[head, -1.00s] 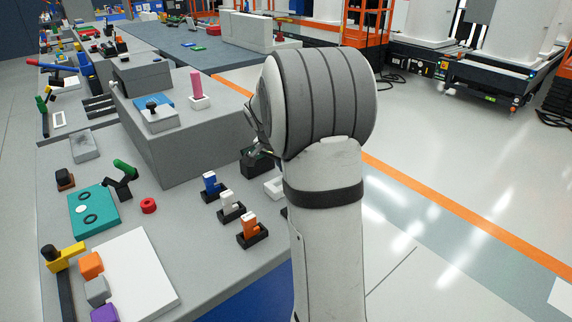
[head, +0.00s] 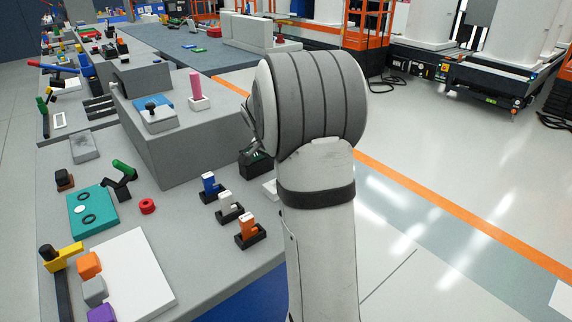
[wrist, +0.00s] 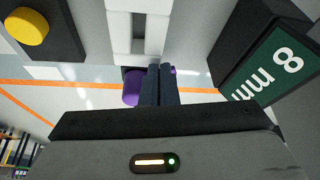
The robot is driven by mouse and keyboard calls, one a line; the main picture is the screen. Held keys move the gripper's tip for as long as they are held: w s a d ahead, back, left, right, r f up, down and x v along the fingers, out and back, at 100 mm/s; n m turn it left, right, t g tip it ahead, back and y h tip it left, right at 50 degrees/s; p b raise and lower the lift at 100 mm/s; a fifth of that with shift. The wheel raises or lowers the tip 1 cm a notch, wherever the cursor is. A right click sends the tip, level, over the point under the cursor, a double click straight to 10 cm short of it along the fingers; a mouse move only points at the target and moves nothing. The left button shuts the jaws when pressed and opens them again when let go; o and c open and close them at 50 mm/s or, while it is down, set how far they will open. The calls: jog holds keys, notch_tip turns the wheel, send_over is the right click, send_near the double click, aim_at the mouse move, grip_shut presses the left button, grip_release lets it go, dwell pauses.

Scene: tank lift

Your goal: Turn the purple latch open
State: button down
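In the wrist view, a purple piece (wrist: 133,88), apparently the latch, sits just left of my finger tips, below a white slotted block (wrist: 139,30). A smaller bit of purple shows at the right of the tips. My gripper (wrist: 158,72) has its two dark fingers side by side with almost no gap. They cover the middle of the purple piece. I cannot tell whether they touch it. In the head view my arm hides the latch and most of the gripper.
A dark block with a green "8 mm" label (wrist: 275,62) stands close on the right in the wrist view. A dark block with a yellow button (wrist: 27,27) is at upper left. In the head view, orange, white and blue switches (head: 208,186) stand on the grey bench left of my arm.

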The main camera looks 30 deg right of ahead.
jog(key=shift+f, duration=0.1)
dwell(0.6)
jog(key=shift+s+d+b, duration=0.3)
jog(key=shift+s+b, duration=0.15)
jog(key=shift+s, duration=0.2)
jog(key=shift+s+a+f, duration=0.1)
jog(key=shift+s+a, duration=0.15)
jog(key=shift+a, duration=0.05)
jog(key=shift+s+a+f+b, duration=0.1)
jog(key=shift+s+a+b, duration=0.25)
jog(key=shift+a+b, duration=0.25)
jog(key=shift+s+a+b, duration=0.3)
jog(key=shift+a+b, duration=0.15)
jog(key=shift+a, duration=0.2)
jog(key=s+p+v, duration=0.1)
jog(key=p+v, duration=0.1)
jog(key=v, duration=0.8)
jog(key=s+a+r+n+y+p, duration=0.1)
jog(key=s+a+r+n+p, duration=0.2)
jog(key=s+a+n+p, duration=0.1)
jog(key=s+a+r+n+y+p, duration=0.1)
jog(key=s+a+r+n+p, duration=0.2)
jog(key=s+a+n+p, duration=0.2)
jog(key=s+a+r+n+t+y+p, duration=0.1)
jog(key=s+a+n+p, duration=0.4)
jog(key=s, duration=0.6)
jog(key=shift+a+r+y+p, duration=0.6)
jog(key=shift+a+r+p, duration=0.65)
jog(key=shift+p, duration=0.3)
